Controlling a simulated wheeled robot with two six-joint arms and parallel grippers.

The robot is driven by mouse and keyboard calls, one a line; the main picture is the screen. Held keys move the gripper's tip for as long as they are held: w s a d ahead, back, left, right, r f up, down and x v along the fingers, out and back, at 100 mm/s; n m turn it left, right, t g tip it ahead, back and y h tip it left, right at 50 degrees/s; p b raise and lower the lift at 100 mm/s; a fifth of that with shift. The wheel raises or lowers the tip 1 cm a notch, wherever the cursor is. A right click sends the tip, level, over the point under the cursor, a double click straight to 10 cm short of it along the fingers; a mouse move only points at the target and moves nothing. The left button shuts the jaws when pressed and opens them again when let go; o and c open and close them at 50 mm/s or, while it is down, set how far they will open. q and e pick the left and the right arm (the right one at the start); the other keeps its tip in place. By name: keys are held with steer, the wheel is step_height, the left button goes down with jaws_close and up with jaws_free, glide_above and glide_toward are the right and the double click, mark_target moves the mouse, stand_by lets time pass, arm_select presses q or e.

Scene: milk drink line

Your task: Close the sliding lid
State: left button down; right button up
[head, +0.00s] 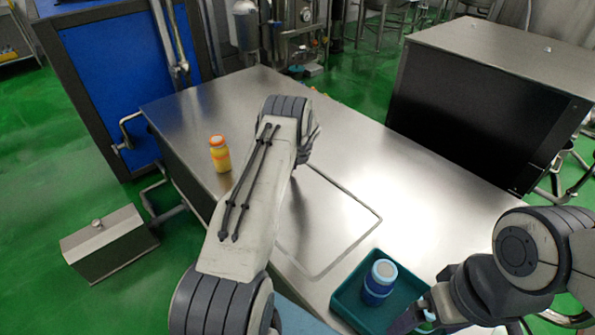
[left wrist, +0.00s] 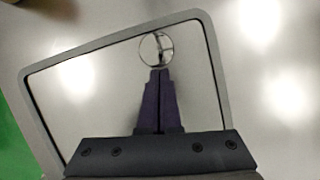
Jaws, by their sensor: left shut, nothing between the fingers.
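The sliding lid is a flat grey panel (left wrist: 100,85) inside a raised pale rectangular frame (left wrist: 215,75) in the left wrist view. A round ring-shaped handle or recess (left wrist: 143,58) lies near the frame's far edge. My left gripper (left wrist: 160,72) is shut and empty, its tips at the near edge of the ring; I cannot tell if they touch it. In the head view the frame's outline (head: 362,234) shows on the steel table, partly behind my left arm, which mostly hides that gripper. How far the lid is slid is unclear. My right gripper (head: 425,311) is by the green tray.
The green tray (head: 345,285) at the table's front holds a blue jar (head: 378,284). An orange-capped yellow bottle (head: 220,155) stands at the table's left edge. A large dark-sided steel cabinet (head: 470,115) stands at the right. The table's far part (head: 235,95) is clear.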

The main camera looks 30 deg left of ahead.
arm_select(q)
steer(key=shift+w+a, duration=0.15)
steer(key=shift+a, duration=0.4)
steer(key=shift+r, duration=0.1)
